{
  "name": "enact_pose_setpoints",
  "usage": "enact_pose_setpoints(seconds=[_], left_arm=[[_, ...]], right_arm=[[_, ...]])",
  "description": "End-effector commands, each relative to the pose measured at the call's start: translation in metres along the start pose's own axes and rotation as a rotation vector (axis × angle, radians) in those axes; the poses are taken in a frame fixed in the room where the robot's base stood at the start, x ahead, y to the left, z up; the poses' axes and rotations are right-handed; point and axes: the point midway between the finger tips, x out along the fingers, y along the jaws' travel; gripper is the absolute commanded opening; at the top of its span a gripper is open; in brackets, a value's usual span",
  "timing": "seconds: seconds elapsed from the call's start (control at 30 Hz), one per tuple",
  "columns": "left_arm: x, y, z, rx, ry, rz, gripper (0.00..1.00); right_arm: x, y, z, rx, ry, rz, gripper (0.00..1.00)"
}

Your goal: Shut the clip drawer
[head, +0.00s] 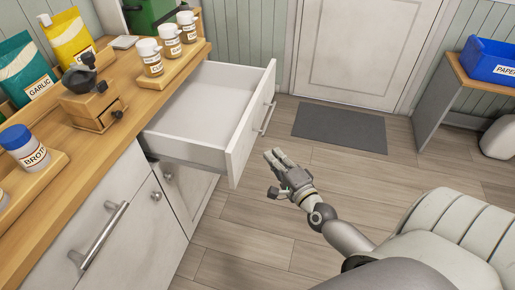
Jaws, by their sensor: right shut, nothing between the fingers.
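A white drawer (235,135) is pulled far out of the wooden-topped counter and looks empty inside. Its front panel has a metal bar handle (267,118) facing right. No label marking it as the clip drawer can be read. My right gripper (275,170) is shut and empty. It appears just right of the near end of the drawer front, with a gap of floor between them in the picture. My left gripper is not in view.
On the counter (100,155) stand a small wooden box with a dark top (97,105), several white jars (151,57), bags and a blue-lidded jar (22,147). A cushioned seat (450,230) is at lower right. Floor right of the drawer is clear, with a grey mat (340,128).

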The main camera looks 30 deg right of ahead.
Motion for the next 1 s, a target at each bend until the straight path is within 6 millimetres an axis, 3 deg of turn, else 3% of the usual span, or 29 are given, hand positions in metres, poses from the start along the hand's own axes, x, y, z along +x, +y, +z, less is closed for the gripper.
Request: enact_pose_setpoints(seconds=[0.13,0.4,1.0], left_arm=[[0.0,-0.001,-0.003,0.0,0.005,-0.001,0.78],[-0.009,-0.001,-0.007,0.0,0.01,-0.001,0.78],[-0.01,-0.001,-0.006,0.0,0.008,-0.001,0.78]], right_arm=[[0.025,-0.001,0.0,0.002,0.001,-0.002,0.0],[0.048,-0.001,0.024,0.002,0.0,0.0,0.0],[0.051,0.0,0.031,0.001,-0.001,0.001,0.0]])
